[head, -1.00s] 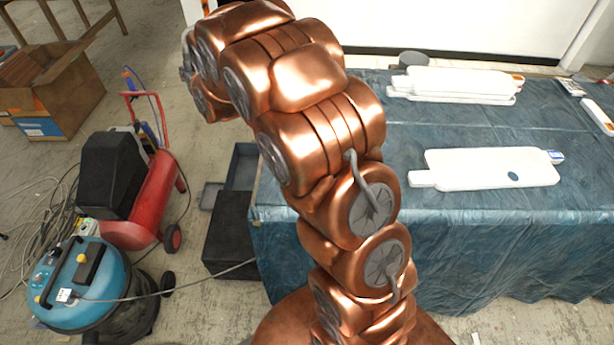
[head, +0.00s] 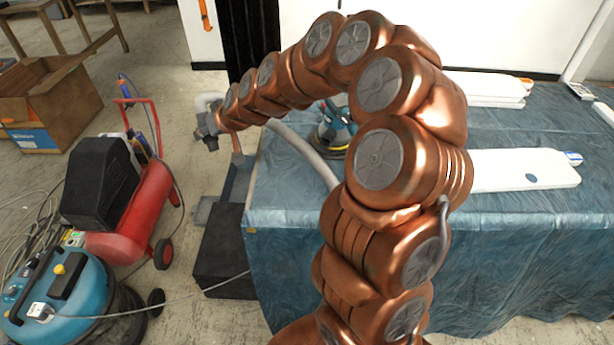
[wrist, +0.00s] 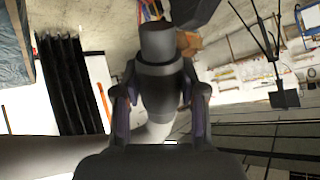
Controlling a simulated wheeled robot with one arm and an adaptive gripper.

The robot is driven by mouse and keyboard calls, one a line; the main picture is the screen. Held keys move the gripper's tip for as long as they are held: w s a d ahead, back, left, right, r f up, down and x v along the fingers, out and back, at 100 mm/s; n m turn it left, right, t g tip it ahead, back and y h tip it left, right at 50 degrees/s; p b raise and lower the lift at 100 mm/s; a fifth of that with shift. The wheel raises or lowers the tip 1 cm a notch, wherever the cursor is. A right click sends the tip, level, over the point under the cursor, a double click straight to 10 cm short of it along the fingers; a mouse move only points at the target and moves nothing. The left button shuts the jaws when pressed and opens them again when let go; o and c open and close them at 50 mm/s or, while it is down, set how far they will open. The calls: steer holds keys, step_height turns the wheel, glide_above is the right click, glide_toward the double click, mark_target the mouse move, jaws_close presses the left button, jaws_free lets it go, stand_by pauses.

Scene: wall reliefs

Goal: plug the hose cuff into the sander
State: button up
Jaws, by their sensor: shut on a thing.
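The sander (head: 336,128), blue and dark with a yellow band low down, stands on the covered table behind my arm, which hides part of it. My gripper (head: 208,132) is out to the left of the table, well apart from the sander. In the wrist view my gripper (wrist: 160,88) is shut on the dark grey hose cuff (wrist: 157,42), with a finger on each side. The cuff's open-looking end points away from the palm. The pale hose (head: 308,157) bends near the gripper and runs behind my arm. The sander's port cannot be made out.
The blue-covered table (head: 520,235) holds white panels (head: 525,170) on its right side. A red compressor (head: 140,210), a blue vacuum (head: 65,285), a cardboard box (head: 45,110) and a dark box (head: 222,250) stand on the floor at left.

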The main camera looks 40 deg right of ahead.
steer(key=s+d+f+n+g+b, duration=0.1)
steer(key=s+d+f+n+g, duration=0.1)
steer(key=s+d+n+g, duration=0.2)
steer(key=s+d+f+n+g+b, duration=0.1)
steer(key=s+d+f+n+g, duration=0.2)
steer(key=n, duration=0.3)
steer(key=s+d+f+n+g+b, duration=0.1)
steer(key=s+d+f+n+g, duration=0.2)
steer(key=s+d+n+g, duration=0.2)
steer(key=shift+s+f+n+g+h+b, duration=0.25)
steer(key=shift+s+n+g+h+b, duration=0.1)
steer(key=shift+s+g, duration=0.25)
steer(key=s+d+n+h, duration=0.1)
steer(key=d+n, duration=0.1)
steer(key=s+d+f+n+h, duration=0.1)
steer(key=d+n+h, duration=0.1)
steer(key=s+d+n+h, duration=0.1)
steer(key=d+n, duration=0.1)
steer(key=n, duration=0.1)
steer(key=shift+s+f, duration=0.2)
steer(key=shift+s, duration=0.15)
steer(key=shift+s+d+f+n+h, duration=0.1)
steer(key=shift+s+d+n+h, duration=0.05)
steer(key=shift+d+n+h, duration=0.35)
steer(key=shift+a+r+p, duration=0.2)
steer(key=shift+r+p, duration=0.1)
steer(key=shift+p, duration=0.45)
